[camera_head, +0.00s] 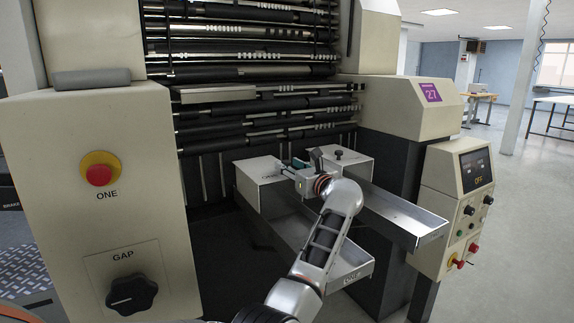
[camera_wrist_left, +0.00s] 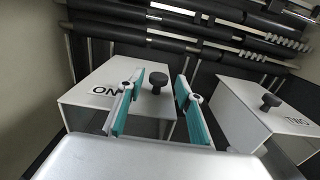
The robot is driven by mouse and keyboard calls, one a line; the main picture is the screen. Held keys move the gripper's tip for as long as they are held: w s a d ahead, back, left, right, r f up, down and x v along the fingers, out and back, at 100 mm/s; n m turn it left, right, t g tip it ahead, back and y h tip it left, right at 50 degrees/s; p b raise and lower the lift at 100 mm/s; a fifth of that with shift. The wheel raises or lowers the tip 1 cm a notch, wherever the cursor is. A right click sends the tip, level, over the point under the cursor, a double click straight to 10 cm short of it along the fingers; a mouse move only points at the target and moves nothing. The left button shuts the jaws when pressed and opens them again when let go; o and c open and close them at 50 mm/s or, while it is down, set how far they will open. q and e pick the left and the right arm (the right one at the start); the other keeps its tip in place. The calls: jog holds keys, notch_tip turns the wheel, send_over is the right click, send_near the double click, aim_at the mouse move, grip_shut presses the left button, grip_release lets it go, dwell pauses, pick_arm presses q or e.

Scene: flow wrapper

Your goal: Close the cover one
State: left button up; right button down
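Cover one is a pale box-like cover (camera_head: 254,171) with a black knob, at the far end of the left metal tray (camera_head: 285,232). The front length of that tray is uncovered. In the left wrist view cover one (camera_wrist_left: 88,103) shows its label, partly hidden by a finger. Its knob (camera_wrist_left: 157,80) appears between my fingers; I cannot tell the depth gap. My left gripper (camera_head: 302,165) is open above cover one, with teal finger pads (camera_wrist_left: 158,92) apart and nothing held. My right gripper is not in view.
Cover two (camera_wrist_left: 262,106) with its knob stands close on the right, over the right tray (camera_head: 405,217). Dark rollers (camera_head: 265,125) lie behind the covers. A cream panel with a red button (camera_head: 98,175) stands left, and a control box (camera_head: 456,205) right.

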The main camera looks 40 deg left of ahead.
pick_arm(q)
jog(key=v, duration=0.5)
jog(key=shift+s+d, duration=0.15)
jog(key=shift+d, duration=0.15)
